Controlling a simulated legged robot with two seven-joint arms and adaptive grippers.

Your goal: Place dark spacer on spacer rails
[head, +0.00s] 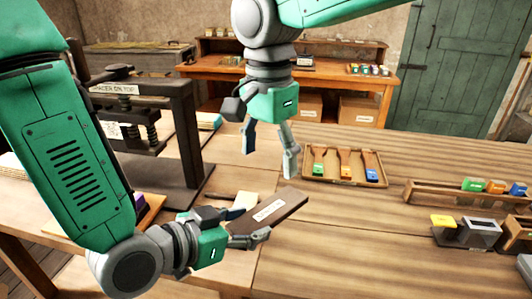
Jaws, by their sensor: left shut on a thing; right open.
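The dark spacer (290,204) is a flat dark brown slab with a white label on its upper face. My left gripper (250,229) is shut on its near left end and holds it tilted over the wooden table. My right gripper (271,152) is open and empty, pointing down above the table behind the spacer. The dark handwheel press (187,130) stands at the left, with a "spacer on top" sign (115,88). My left arm covers part of the press. I cannot tell which parts are the spacer rails.
A wooden tray (381,184) with coloured pieces lies right of my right gripper. A wooden rack (425,194) with coloured blocks and a grey fixture (480,234) stand farther right. The table's front middle is clear.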

